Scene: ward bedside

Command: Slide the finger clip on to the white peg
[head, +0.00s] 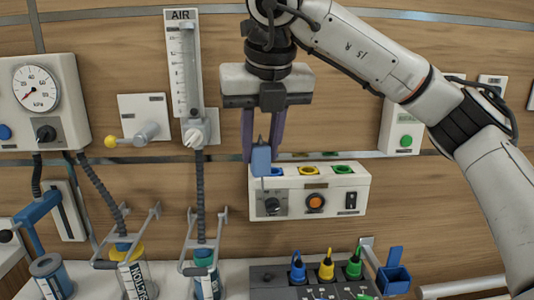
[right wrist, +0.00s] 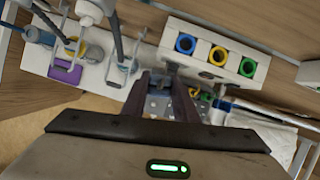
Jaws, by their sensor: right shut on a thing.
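My right gripper (head: 262,140) points down in front of the wall, its dark fingers shut on a small blue piece, which looks like the finger clip (head: 261,160). The clip hangs between the fingertips, with a thin dark spike above it. In the head view it overlaps the top left of the white socket box. In the right wrist view the fingers (right wrist: 164,88) show, but I cannot make out the clip's shape. I cannot pick out the white peg with certainty in either view. My left gripper is in neither view.
The white socket box (head: 333,206) has blue, yellow and green sockets. Below it stands a dark unit (head: 268,278) with blue, yellow and green plugs, beside an open blue holder (head: 394,280). A flowmeter (head: 184,60) and canisters (head: 132,277) are left. Bare wall (head: 300,240) lies between box and unit.

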